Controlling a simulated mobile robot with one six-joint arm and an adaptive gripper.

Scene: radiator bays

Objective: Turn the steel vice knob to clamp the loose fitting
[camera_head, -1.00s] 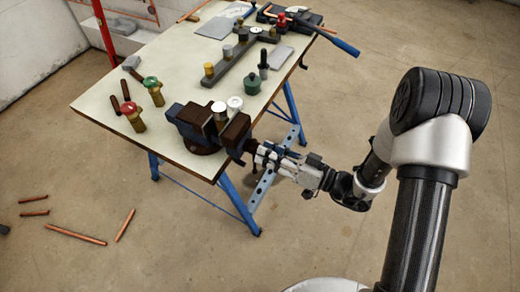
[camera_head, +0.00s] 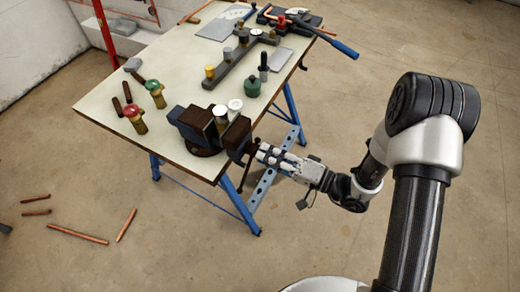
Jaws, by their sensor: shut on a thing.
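The vice (camera_head: 196,126), with blue body and dark brown jaws, is at the table's near right corner. A silver cylindrical fitting with a pale top (camera_head: 220,118) stands upright between its jaws; I cannot tell whether both jaws touch it. A white-topped piece (camera_head: 235,105) is just behind it. The steel vice knob is at the front end of the vice, mostly hidden by my fingers. A dark bar (camera_head: 244,176) slants down beside it. My gripper (camera_head: 262,154) reaches in from the right, shut on the knob, just off the table edge.
The pale worktable (camera_head: 170,70) carries red-handled and green-handled valves (camera_head: 155,90), a dark green pot (camera_head: 252,88) and a grey rail (camera_head: 240,58) with several fittings. Blue table legs (camera_head: 240,205) stand below my gripper. Copper pipes (camera_head: 77,234) lie on the floor left.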

